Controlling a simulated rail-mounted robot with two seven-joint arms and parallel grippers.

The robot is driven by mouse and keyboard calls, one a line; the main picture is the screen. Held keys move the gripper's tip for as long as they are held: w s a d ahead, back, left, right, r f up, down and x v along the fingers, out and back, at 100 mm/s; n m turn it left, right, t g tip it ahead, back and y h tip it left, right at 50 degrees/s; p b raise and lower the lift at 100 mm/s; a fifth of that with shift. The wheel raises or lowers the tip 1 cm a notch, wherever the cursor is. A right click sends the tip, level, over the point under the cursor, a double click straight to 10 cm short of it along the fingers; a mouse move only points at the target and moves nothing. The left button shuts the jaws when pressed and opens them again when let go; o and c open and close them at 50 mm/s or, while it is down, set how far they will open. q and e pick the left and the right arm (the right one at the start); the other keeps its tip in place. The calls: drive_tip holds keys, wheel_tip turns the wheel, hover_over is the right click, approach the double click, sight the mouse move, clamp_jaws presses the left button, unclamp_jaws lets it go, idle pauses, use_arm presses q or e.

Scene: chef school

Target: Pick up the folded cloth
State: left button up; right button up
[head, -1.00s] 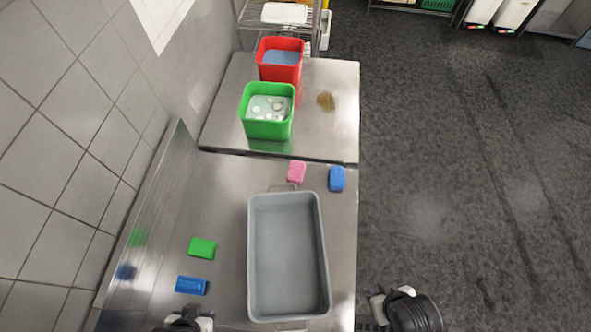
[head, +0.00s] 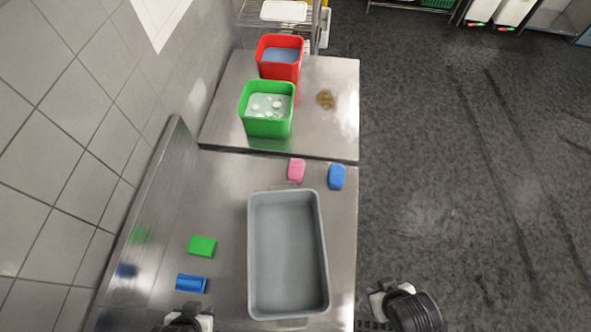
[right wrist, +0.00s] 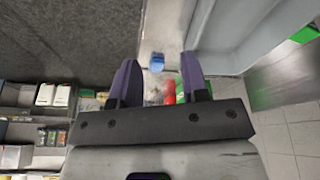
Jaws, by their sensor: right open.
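No item is plainly a folded cloth. The likeliest are a flat green piece (head: 202,246) and a blue piece (head: 191,284) with a raised edge, both lying on the steel counter left of the grey tub; I cannot tell which is cloth. My left gripper (head: 190,318) shows only partly at the bottom edge, just below the blue piece; its fingers are not clear. My right gripper (head: 378,300) is beyond the counter's right edge, over the floor side. In the right wrist view its two fingers (right wrist: 160,85) are apart with nothing held between them.
The grey tub (head: 252,255) fills the counter's middle. Behind it lie a pink sponge (head: 296,170) and a blue sponge (head: 336,177). A green bin (head: 267,127), a red bin (head: 279,71) and a brown clump (head: 325,99) stand farther back. A tiled wall (head: 60,150) bounds the left.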

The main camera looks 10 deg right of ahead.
drive_tip(key=o, duration=1.1)
drive_tip(key=shift+c, duration=0.2)
